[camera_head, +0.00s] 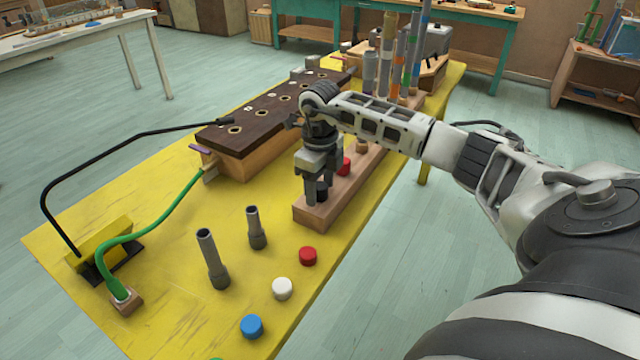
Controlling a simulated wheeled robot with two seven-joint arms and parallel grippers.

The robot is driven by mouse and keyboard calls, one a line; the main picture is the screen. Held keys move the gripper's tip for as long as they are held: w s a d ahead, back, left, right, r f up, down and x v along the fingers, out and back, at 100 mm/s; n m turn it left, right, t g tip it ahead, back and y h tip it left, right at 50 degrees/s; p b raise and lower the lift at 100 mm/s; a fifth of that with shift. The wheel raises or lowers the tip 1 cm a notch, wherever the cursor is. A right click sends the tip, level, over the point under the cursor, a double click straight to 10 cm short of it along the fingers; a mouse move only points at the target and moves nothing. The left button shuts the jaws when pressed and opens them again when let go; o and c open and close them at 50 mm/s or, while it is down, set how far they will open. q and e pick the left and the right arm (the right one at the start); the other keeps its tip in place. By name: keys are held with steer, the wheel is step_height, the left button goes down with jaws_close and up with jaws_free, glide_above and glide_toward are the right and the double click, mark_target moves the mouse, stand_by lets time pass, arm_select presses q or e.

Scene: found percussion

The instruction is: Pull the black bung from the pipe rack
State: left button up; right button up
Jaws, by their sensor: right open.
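The pipe rack (318,217) is a long wooden block on the yellow table, with several upright pipes toward its far end. The black bung (321,193) sits at the rack's near end. My right gripper (320,184) points down over that end, its jaws open with a finger on either side of the black bung. I cannot tell whether the fingers touch it. A red bung (345,166) shows just behind the gripper on the rack, partly hidden. My left gripper is not in view.
Red (308,256), white (282,288) and blue (252,326) caps and two short grey tubes (212,260) (256,228) stand on the yellow table (180,310). A dark-topped wooden box (250,150) lies left of the rack. A green hose (165,222) and bent black rod (95,160) are at left.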

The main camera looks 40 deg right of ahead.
mark_target(320, 185)
steer(key=c, duration=1)
steer(key=shift+c, duration=0.2)
steer(key=shift+r, duration=0.2)
steer(key=shift+r+p, duration=1.15)
steer(key=shift+r, duration=0.2)
steer(key=shift+r+p, duration=1.25)
steer(key=shift+r, duration=0.3)
steer(key=shift+f, duration=0.1)
